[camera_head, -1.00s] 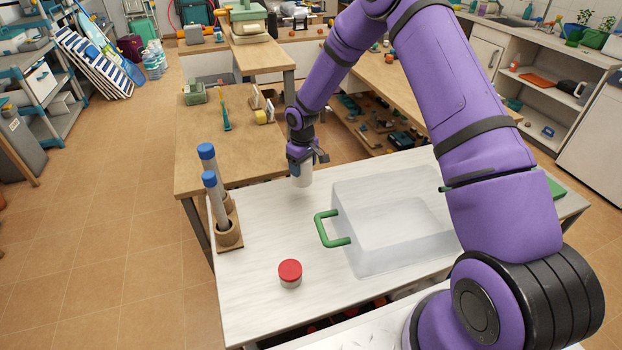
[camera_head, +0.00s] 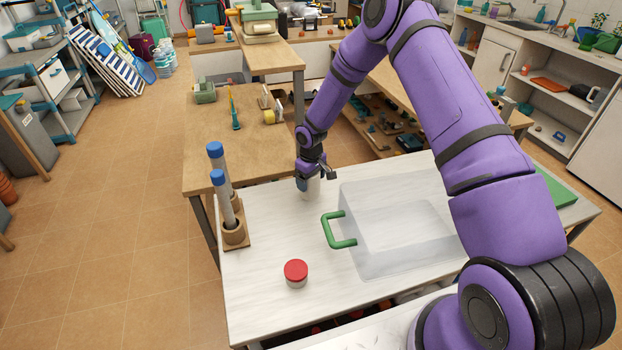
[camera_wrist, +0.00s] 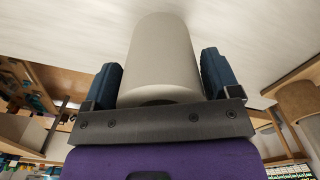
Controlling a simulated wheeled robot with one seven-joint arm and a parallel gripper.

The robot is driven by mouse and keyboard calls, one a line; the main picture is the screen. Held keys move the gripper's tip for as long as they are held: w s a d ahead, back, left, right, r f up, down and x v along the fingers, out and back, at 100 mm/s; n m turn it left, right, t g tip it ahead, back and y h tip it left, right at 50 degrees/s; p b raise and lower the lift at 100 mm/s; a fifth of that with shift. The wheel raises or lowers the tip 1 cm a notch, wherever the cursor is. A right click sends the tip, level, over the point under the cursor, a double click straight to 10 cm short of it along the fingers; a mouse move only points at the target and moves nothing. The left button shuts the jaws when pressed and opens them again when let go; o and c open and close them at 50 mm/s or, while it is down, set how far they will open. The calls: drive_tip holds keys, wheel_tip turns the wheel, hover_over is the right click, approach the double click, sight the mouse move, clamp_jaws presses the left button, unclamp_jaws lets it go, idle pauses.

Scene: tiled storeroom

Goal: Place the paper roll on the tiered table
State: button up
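The paper roll (camera_head: 313,188) is a plain pale cylinder, upright below my gripper (camera_head: 311,179) at the far edge area of the white-topped table (camera_head: 265,255). In the wrist view the roll (camera_wrist: 162,55) lies between the two dark blue fingers of my gripper (camera_wrist: 161,80), which press against its sides. The roll's far end points to the white surface. I cannot tell whether it touches the surface. Things show on a lower level under this table's front edge. Which table is the tiered one is not certain; a wooden table (camera_head: 212,155) adjoins behind, with a raised wooden top (camera_head: 268,55) beyond it.
A clear bin (camera_head: 395,255) with a green handle (camera_head: 333,231) stands right of the roll. A red-lidded jar (camera_head: 296,273) is nearer. Blue-capped tubes (camera_head: 222,195) stand in a wooden holder at left. White tabletop between them is clear.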

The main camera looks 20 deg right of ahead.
drive_tip(key=shift+o, duration=0.4)
drive_tip(key=shift+r, duration=0.1)
drive_tip(key=s+d+r+m+t, duration=0.1)
drive_tip(key=s+r, duration=0.1)
drive_tip(key=r, duration=1.1)
drive_tip(key=s+d+r, duration=0.1)
drive_tip(key=s+r, duration=0.2)
drive_tip(key=r, duration=1.1)
drive_tip(key=s+d+r+m+t+h, duration=0.1)
drive_tip(key=s+d+r+m, duration=0.1)
drive_tip(key=s+r, duration=0.95)
drive_tip(key=s+r+m+t, duration=0.1)
drive_tip(key=s+r, duration=0.2)
drive_tip(key=s, duration=0.5)
drive_tip(key=s+d+r+m+t, duration=0.1)
drive_tip(key=s+r, duration=0.2)
drive_tip(key=s, duration=0.6)
drive_tip(key=s+d+r+m+t+y, duration=0.1)
drive_tip(key=s+r, duration=0.2)
drive_tip(key=s, duration=0.5)
drive_tip(key=shift+s+d+r, duration=0.25)
drive_tip(key=shift+s+r, duration=0.05)
drive_tip(key=shift+s, duration=0.05)
